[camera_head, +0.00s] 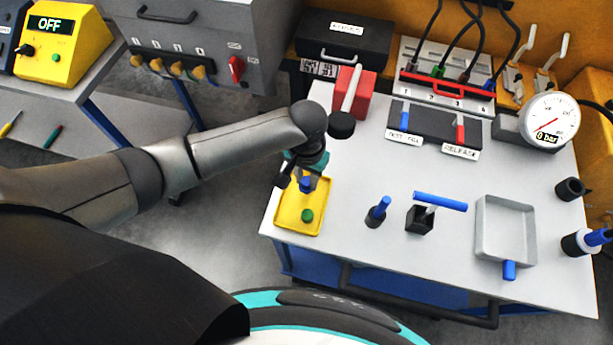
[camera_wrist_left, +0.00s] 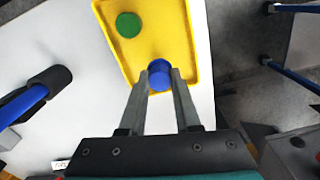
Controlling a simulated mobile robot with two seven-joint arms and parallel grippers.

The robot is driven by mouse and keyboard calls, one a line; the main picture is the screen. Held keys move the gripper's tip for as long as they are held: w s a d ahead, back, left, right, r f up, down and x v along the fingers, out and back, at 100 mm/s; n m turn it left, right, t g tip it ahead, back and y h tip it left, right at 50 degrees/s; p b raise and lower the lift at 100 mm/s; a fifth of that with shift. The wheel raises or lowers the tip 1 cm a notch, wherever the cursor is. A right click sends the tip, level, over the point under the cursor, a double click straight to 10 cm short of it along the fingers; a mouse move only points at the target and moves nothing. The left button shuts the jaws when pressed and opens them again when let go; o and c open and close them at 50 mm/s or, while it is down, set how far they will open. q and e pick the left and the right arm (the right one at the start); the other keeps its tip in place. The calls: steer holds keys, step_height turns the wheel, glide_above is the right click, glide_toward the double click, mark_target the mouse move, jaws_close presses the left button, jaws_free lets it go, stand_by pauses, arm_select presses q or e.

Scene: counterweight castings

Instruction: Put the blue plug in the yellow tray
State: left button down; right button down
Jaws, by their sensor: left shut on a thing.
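The yellow tray (camera_head: 291,221) lies at the left front corner of the white bench top. It also shows in the wrist view (camera_wrist_left: 175,30). My left gripper (camera_head: 306,178) points down over the tray's far half. It is shut on the blue plug (camera_head: 306,186), which shows between the fingertips in the wrist view (camera_wrist_left: 160,80). The plug is within the tray's outline; I cannot tell whether its lower end touches the tray floor. A round green piece (camera_head: 307,215) lies in the tray beside it. My right gripper is out of view.
To the right stand a dark holder with a blue pin (camera_head: 377,211), a black block with a blue T-handle (camera_head: 440,202) and a grey tray (camera_head: 506,231). A red block (camera_head: 354,92) and a gauge (camera_head: 549,122) are farther back. Bench between is clear.

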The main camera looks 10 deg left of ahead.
mark_target(307, 180)
arm_select(q)
steer(key=shift+f, duration=0.2)
steer(key=c, duration=0.6)
jaws_free()
step_height(307, 180, up, 12)
steer(key=shift+r+p, duration=0.25)
steer(key=shift+p, duration=0.75)
